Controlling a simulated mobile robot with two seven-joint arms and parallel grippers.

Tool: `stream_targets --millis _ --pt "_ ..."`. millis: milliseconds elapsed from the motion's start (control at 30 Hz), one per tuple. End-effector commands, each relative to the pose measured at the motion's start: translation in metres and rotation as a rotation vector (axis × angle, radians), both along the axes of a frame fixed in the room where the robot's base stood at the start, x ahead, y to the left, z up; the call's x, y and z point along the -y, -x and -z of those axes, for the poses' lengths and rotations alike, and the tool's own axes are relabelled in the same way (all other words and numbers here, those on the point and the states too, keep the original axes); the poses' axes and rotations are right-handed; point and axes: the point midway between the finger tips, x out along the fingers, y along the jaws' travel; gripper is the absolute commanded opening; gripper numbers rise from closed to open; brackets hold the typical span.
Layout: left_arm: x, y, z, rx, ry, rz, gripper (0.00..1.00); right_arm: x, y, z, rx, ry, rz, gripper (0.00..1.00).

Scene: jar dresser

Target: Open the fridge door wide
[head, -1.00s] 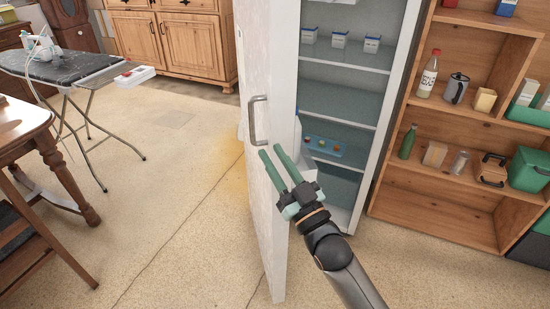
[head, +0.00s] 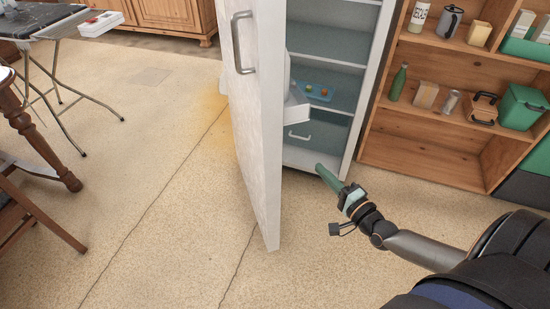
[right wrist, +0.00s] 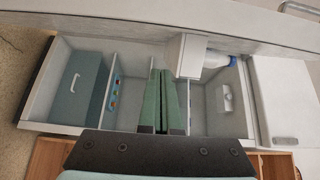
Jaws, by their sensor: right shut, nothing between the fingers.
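The white fridge door (head: 262,130) stands ajar at a wide angle to the fridge, with its grey handle (head: 243,42) on the outer face. The fridge interior (head: 325,70) shows shelves, a small blue tray with coloured round items (head: 313,90) and a drawer at the bottom (head: 300,134). My right gripper (head: 322,170) is low in front of the fridge opening, on the inner side of the door, with its green fingers shut and empty. In the right wrist view the fingers (right wrist: 166,75) point toward the fridge interior, with the door across the top. My left gripper is not in view.
A wooden shelf unit (head: 440,150) with bottles, tins and green boxes stands right of the fridge. A wooden table (head: 15,100), a chair and an ironing board (head: 60,28) are at the left. The floor left of the door is clear.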

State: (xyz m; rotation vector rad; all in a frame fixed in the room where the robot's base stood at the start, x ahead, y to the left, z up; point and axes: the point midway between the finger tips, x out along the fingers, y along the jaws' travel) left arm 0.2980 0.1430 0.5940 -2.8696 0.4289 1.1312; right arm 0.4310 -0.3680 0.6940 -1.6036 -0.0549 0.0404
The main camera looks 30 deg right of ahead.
Motion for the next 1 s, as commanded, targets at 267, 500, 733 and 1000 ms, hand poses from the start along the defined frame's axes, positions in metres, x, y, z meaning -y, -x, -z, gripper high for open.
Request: stream_targets --millis 267,500,733,1000 --pt "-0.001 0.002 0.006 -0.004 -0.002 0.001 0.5 0.007 -0.018 0.004 -0.007 -0.038 0.014 0.0" --pt "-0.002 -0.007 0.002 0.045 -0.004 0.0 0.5 0.004 -0.059 0.004 -0.007 -0.035 0.013 0.0" --pt "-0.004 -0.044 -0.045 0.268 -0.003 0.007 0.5 0.002 -0.097 0.004 -0.007 -0.035 0.013 0.0" --pt "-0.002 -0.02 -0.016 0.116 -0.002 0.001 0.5 -0.028 -0.104 0.002 -0.011 -0.038 0.012 0.0"
